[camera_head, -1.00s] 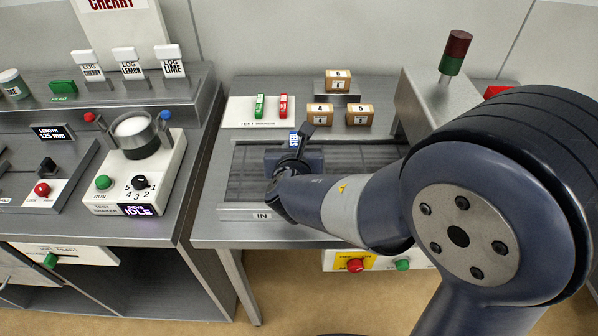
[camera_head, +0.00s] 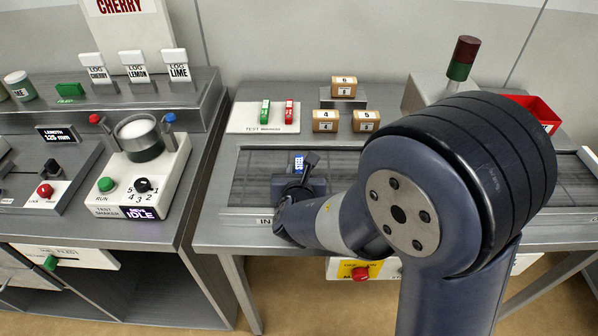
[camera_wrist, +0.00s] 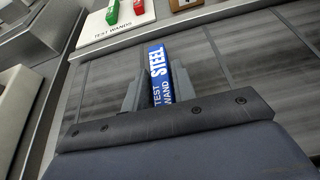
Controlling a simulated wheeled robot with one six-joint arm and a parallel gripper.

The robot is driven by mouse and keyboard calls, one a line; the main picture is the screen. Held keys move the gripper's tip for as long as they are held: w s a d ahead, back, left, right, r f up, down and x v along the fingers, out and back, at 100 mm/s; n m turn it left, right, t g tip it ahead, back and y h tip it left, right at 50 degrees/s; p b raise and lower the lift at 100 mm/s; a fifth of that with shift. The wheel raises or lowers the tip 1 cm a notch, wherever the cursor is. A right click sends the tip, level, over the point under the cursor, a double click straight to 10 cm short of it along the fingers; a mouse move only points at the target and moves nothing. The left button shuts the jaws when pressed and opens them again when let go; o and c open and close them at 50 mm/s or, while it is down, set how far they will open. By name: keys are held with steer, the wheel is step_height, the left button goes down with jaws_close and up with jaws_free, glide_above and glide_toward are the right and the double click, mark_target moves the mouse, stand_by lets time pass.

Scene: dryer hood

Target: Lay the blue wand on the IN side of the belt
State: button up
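The blue wand (camera_head: 299,163), lettered STEEL TEST WAND, also shows in the wrist view (camera_wrist: 158,73). My gripper (camera_head: 304,168) has its fingers on both sides of the wand and looks shut on it; the fingers also show in the wrist view (camera_wrist: 160,88). The wand's lower end is hidden behind the gripper's palm. The wand is over the left part of the dark belt (camera_head: 252,178), by the IN label (camera_head: 265,221). I cannot tell if it touches the belt.
A white TEST WANDS pad (camera_head: 240,118) behind the belt holds a green wand (camera_head: 265,111) and a red wand (camera_head: 289,111). Small numbered boxes (camera_head: 325,121) stand right of it. A machine housing (camera_head: 430,92) with a red-green lamp stands to the right. The belt left of my gripper is clear.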

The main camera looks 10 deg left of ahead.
steer(key=shift+o, duration=1.4)
steer(key=shift+r, duration=0.2)
steer(key=p+v, duration=0.1)
steer(key=v, duration=1.1)
